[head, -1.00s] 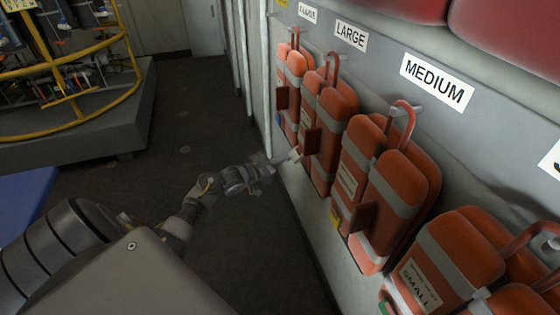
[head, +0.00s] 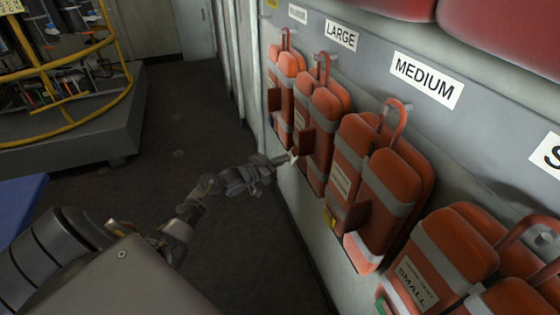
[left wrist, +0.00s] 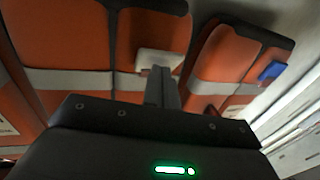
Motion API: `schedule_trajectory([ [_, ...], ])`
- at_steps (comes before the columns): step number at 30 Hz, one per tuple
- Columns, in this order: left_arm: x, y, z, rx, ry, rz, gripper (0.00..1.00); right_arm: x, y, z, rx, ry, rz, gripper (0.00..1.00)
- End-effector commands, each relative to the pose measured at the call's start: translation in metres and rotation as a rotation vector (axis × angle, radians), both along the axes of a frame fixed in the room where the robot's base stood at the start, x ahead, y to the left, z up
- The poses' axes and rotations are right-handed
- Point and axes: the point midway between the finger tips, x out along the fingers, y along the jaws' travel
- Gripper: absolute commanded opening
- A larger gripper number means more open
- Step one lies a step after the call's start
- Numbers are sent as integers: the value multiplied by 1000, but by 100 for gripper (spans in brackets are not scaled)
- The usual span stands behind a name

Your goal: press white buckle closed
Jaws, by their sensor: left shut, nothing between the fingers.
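The white buckle (head: 293,157) shows as a small pale piece at the lower left edge of the orange life vest (head: 325,100) under the LARGE sign. In the left wrist view the white buckle (left wrist: 155,61) lies at the dark gap beside a grey band, just beyond my fingertips. My left gripper (head: 283,160) is shut and empty, with its tips close to the buckle. In the left wrist view the gripper's fingers (left wrist: 162,80) overlap part of the buckle; I cannot tell whether they touch it. Whether the buckle is closed is too small to see. My right gripper is out of view.
More orange vests hang along the grey wall, one under the MEDIUM sign (head: 427,79) and one marked SMALL (head: 440,265). A yellow-railed rack (head: 75,120) stands at the far left. A blue surface (head: 20,200) lies at left. The dark floor (head: 185,130) between is clear.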

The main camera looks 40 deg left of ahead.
Motion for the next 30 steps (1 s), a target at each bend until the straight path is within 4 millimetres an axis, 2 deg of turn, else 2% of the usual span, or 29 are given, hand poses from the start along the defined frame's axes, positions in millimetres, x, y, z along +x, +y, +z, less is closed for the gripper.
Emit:
schedule_trajectory([
  [30, 3, -2, -7, 0, -1, 0, 0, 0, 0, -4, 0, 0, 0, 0],
])
